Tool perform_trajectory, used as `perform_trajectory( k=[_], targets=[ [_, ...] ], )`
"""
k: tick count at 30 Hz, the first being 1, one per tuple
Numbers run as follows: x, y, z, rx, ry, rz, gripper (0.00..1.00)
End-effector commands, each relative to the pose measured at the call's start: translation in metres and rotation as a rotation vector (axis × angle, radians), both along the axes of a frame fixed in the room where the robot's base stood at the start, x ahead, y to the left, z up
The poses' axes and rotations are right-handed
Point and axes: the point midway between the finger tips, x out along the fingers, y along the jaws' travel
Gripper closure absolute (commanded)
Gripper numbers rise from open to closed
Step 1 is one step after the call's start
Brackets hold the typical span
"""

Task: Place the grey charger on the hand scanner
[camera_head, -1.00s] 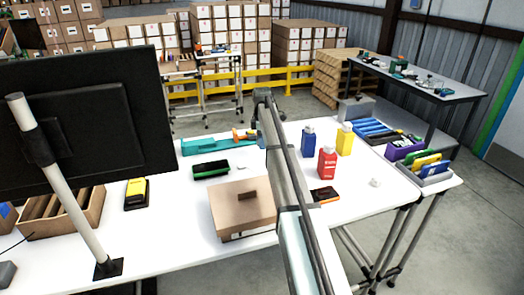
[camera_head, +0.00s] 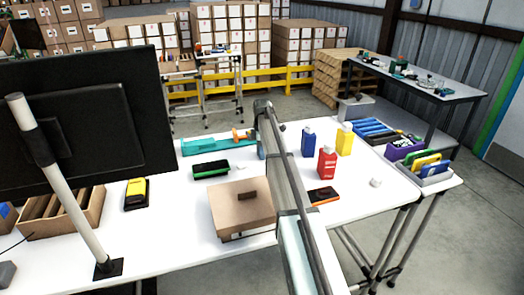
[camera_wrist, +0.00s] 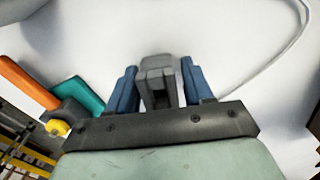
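In the wrist view, the grey charger (camera_wrist: 160,82) is between the two blue fingers of my gripper (camera_wrist: 160,88). The fingers are apart, one on each side of it, and narrow pale gaps seem to show beside it. In the head view, one blue finger (camera_head: 261,151) shows low over the table's far side; my arm hides the charger. Several dark-framed devices lie on the table: a yellow one (camera_head: 136,194), a green-edged one (camera_head: 211,169) and an orange-edged one (camera_head: 323,196). I cannot tell for sure which is the hand scanner.
A lidded carton (camera_head: 240,210) sits in front. Blue (camera_head: 308,142), red (camera_head: 327,162) and yellow (camera_head: 345,139) bottles stand right of my arm. A monitor (camera_head: 80,120) blocks the left. White table shows around the yellow device.

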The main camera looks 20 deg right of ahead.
Motion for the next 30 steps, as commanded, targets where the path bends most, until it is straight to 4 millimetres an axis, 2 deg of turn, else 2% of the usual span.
perform_trajectory(
  k=[4, 14, 20, 30],
  targets=[
    [0.0, 0.0, 0.0, 0.0, 0.0, 0.0, 0.36],
    [0.0, 0.0, 0.005, 0.0, 0.0, 0.0, 0.36],
    [0.0, 0.001, 0.032, 0.0, -0.002, 0.0, 0.36],
    [0.0, 0.004, 0.098, 0.0, -0.001, 0.0, 0.36]
  ],
)
